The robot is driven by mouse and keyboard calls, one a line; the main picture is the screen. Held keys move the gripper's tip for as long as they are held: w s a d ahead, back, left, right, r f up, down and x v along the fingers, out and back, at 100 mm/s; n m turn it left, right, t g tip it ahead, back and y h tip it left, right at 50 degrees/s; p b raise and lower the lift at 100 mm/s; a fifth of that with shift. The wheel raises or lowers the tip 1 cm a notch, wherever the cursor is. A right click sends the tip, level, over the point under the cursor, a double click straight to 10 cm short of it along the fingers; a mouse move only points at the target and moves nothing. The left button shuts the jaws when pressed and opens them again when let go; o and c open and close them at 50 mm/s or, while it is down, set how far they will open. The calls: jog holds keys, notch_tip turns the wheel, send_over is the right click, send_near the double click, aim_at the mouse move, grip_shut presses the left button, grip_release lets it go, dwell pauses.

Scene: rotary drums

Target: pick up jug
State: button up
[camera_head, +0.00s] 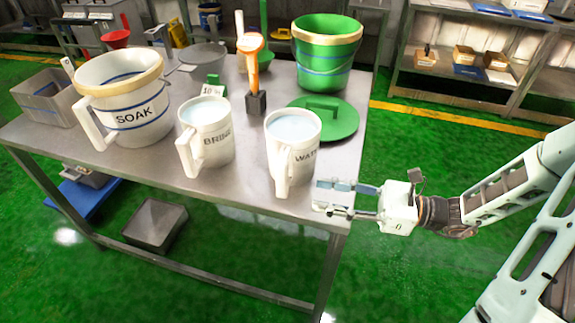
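Two white jugs stand upright on the metal table (62,143). The right jug (306,158), marked "WAT…", holds pale liquid and has its handle facing the front edge. The jug marked "BRINE" (217,146) stands left of it, also filled, handle to the front left.
A green bucket (321,66) stands behind, with a green lid (342,122) lying right of the jugs. An orange-headed tool (252,62) stands upright in a dark block. A grey bin (45,104) sits at the left edge. Green floor is clear right of the table.

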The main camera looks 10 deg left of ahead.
aim_at(288, 185)
jog(key=a, duration=0.4)
jog(key=shift+a, duration=0.35)
jog(key=shift+w+a+r+b, duration=0.2)
jog(key=shift+a+b, duration=0.1)
jog(key=shift+a, duration=1.05)
jog(key=shift+w+a+r+b, duration=0.15)
jog(key=shift+a+b, duration=0.15)
jog(key=shift+a, duration=1.05)
jog(key=shift+f, duration=0.1)
jog(key=shift+c, duration=0.6)
grip_shut()
